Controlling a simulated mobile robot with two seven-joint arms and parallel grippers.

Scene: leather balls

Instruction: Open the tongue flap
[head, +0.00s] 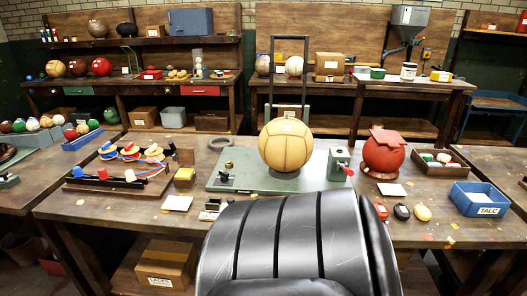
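A red ball (384,158) rests on a red ring-like base at the right of the middle of the workbench. A flat red piece (388,136) with angular corners lies across its top, its edge standing out from the ball. It looks like a flap, but I cannot tell how it is attached. A tan panelled ball (285,145) sits on a grey-green plate (245,180) left of it, under a dark upright frame (290,38). Neither of my grippers is in view.
A tool tray (130,187) stands left. Shelves line the back.

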